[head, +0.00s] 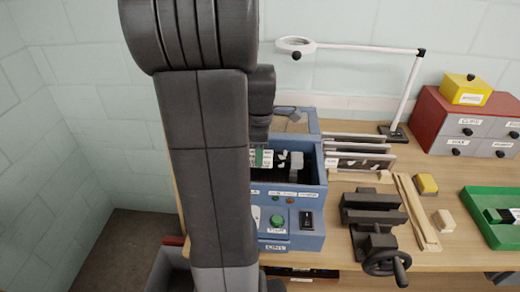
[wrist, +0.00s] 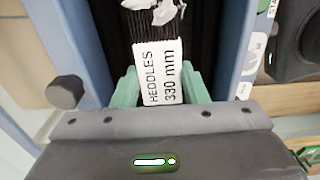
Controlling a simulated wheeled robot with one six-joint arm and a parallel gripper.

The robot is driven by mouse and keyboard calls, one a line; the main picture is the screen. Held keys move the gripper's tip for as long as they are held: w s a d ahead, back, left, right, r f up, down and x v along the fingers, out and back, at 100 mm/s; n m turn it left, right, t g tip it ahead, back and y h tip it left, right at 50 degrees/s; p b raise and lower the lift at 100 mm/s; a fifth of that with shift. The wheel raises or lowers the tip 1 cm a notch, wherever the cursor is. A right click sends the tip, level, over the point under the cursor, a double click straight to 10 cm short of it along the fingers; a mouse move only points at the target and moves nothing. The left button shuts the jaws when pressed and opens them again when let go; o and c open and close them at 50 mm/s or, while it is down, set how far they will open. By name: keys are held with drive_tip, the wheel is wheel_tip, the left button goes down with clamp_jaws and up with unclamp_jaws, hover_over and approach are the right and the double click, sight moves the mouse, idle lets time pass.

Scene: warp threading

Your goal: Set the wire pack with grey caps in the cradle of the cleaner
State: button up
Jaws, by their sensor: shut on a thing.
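The blue cleaner (head: 314,176) stands on the bench, its dark basin open at the top. A pack of dark wires (wrist: 152,25), with pale flakes on it and a white label reading "HEDDLES 330 mm" (wrist: 162,75), is between the green fingers of my gripper (wrist: 158,92). My gripper is shut on the pack at its labelled part. In the head view the gripper (head: 262,158) is mostly hidden by my arm, over the left of the basin. A grey block (head: 296,161), perhaps a cap, shows at the right. Whether the pack touches the cradle is unclear.
A dark vise (head: 374,214) and wooden strips (head: 416,211) are right of the cleaner. A rack of boards (head: 358,152) stands behind the vise. A green tray (head: 488,232) is at the far right. A white lamp arm (head: 408,88) rises behind.

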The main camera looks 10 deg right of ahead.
drive_tip(key=shift+f+b, duration=1.6)
drive_tip(key=shift+f, duration=1)
drive_tip(key=shift+f+b, duration=0.35)
drive_tip(key=shift+f, duration=0.15)
drive_tip(key=o, duration=1.4)
wheel_tip(320, 180, up, 14)
drive_tip(key=shift+f, duration=0.1)
